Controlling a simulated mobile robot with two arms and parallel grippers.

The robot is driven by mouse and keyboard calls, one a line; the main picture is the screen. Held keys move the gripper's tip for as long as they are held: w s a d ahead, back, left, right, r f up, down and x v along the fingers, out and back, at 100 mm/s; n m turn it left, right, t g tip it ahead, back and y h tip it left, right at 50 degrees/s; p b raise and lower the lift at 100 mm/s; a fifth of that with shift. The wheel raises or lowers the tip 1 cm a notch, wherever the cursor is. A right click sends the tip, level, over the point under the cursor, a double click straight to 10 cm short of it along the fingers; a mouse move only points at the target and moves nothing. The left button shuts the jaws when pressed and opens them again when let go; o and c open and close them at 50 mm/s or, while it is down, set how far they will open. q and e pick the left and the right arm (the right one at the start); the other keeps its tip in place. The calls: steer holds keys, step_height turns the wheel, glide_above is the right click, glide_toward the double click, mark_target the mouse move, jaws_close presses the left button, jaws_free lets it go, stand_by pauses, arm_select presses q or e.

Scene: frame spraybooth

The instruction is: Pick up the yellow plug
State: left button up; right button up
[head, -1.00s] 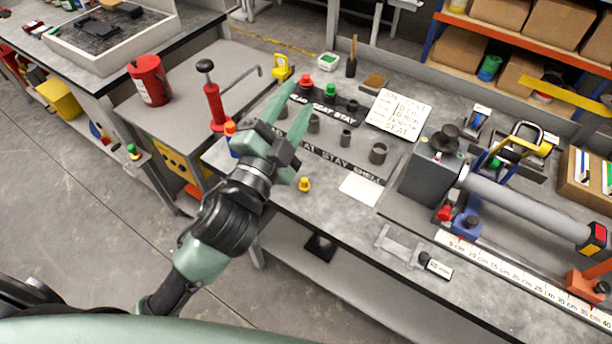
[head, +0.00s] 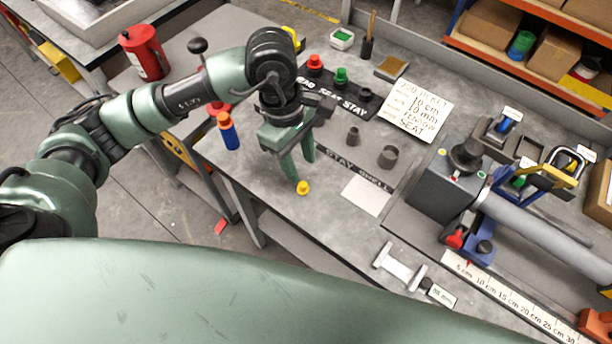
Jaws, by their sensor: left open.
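The small yellow plug (head: 303,188) sits on the grey workbench near its front edge, with nothing covering it. My left gripper (head: 301,168) points down just above and behind the plug, its two green fingers apart and empty. One fingertip is close to the plug in the picture; I cannot tell whether they touch. My right gripper is not in view.
Red (head: 315,63) and green (head: 341,76) plugs stand on a dark labelled strip behind. A blue bottle with orange cap (head: 228,131) stands left of the gripper.

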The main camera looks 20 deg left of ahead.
mark_target(303, 184)
arm_select(q)
steer(key=f+p, duration=0.1)
steer(key=f, duration=0.1)
steer(key=f+p, duration=0.1)
steer(key=f, duration=0.1)
steer(key=s+f+p, duration=0.1)
steer(key=f, duration=0.1)
steer(key=shift+d+f, duration=0.25)
steer(key=shift+d, duration=0.1)
steer(key=shift+f, duration=0.5)
jaws_close()
